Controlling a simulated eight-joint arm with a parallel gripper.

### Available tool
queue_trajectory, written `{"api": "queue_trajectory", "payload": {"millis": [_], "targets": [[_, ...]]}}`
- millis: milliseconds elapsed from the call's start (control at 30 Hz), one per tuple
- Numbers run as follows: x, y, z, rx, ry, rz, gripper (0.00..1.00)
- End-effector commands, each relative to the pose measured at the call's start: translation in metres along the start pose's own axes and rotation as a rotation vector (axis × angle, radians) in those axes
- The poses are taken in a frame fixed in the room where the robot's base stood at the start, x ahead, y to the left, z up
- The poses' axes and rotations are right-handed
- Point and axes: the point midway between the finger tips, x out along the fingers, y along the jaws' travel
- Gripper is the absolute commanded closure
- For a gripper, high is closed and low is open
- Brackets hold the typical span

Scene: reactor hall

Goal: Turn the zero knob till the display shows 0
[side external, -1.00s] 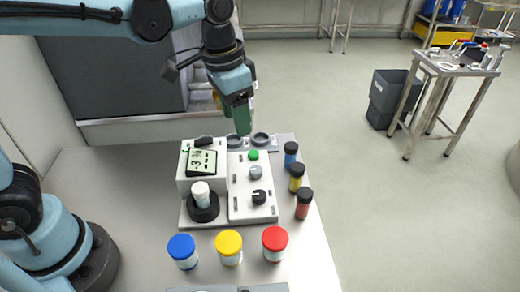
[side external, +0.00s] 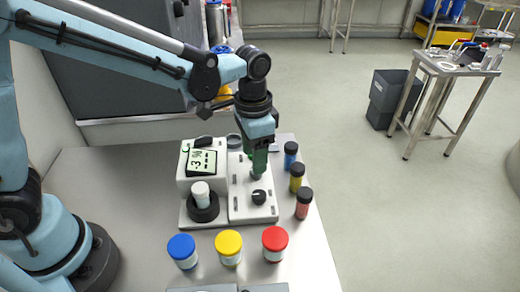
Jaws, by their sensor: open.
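The white instrument has a green display (side external: 202,163) on its left part. The dark digits are sideways and too small to read surely; one looks like a 3. A white control panel (side external: 240,207) forms the right part, with a black knob (side external: 259,197) near its front. My gripper (side external: 257,175) points down at the panel behind the black knob, with its green fingers open. The fingers and wrist hide the green button and most of the grey knob there. I cannot tell whether the fingertips touch the grey knob or which knob is the zero knob.
A white-capped vial (side external: 201,194) stands in a black holder on the instrument. Blue (side external: 291,154), yellow (side external: 297,177) and red (side external: 303,204) black-capped vials stand close right of the panel. Blue (side external: 182,250), yellow (side external: 229,246) and red (side external: 274,242) lidded jars stand in front.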

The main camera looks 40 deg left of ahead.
Motion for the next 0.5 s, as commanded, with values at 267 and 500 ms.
{"api": "queue_trajectory", "payload": {"millis": [267, 500], "targets": [[0.030, 0.000, 0.000, 0.000, 0.000, 0.000, 0.44], [0.036, 0.000, 0.000, 0.000, 0.000, 0.000, 0.44]]}}
